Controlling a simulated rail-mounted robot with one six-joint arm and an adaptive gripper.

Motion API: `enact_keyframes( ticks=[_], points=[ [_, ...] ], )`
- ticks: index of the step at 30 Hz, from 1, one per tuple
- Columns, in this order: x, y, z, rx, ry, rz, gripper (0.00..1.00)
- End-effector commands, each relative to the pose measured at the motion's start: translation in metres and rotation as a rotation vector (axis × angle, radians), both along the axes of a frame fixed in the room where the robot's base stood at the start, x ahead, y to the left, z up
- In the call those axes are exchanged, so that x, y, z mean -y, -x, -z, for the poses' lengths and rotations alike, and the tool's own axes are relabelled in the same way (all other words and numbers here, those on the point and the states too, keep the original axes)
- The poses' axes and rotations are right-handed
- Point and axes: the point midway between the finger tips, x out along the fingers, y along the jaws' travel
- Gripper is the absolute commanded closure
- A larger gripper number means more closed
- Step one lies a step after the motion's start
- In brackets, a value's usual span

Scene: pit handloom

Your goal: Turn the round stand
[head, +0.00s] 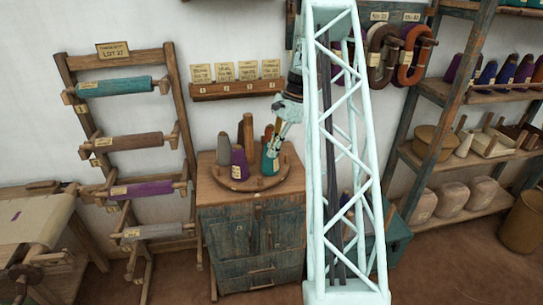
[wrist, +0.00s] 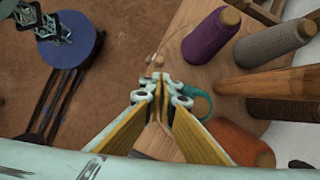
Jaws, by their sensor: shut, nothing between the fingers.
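The round stand (head: 240,187) is a low wooden disc on top of a cabinet, carrying several yarn cones. A purple cone (head: 238,162), a grey cone (head: 223,158) and a teal cone (head: 268,164) stand on it. My gripper (head: 274,150) is at its right side, beside the teal cone, and is shut and empty. In the wrist view my fingertips (wrist: 160,82) are together close to a small wooden knob (wrist: 158,61); I cannot tell whether they touch it. The purple cone (wrist: 212,38) and grey cone (wrist: 272,44) are to the right. My arm hides part of the stand's surroundings.
The stand's cabinet (head: 250,240) has a little bare top around the disc. A rack with yarn rolls (head: 128,141) stands at left, and shelves with cones and baskets (head: 460,150) at right. Numbered cards (head: 235,72) are on a ledge above. Brown floor (wrist: 110,30) lies beyond the cabinet edge.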

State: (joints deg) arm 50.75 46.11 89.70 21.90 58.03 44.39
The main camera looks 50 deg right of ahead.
Motion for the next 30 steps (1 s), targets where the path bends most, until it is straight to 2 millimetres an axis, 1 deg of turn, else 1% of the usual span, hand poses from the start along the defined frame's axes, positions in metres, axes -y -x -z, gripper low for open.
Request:
enact_keyframes(
  ticks=[8, 15, 21, 25, 30],
  points=[
    [-0.011, -0.003, 0.026, -0.002, -0.002, 0.0, 1.0],
    [-0.021, -0.007, 0.055, -0.001, -0.001, -0.002, 1.0],
    [-0.028, -0.009, 0.073, -0.001, -0.001, 0.0, 1.0],
    [-0.03, -0.01, 0.081, 0.0, 0.001, 0.0, 1.0],
    [-0.032, -0.011, 0.084, 0.0, 0.001, 0.0, 1.0]
  ],
)
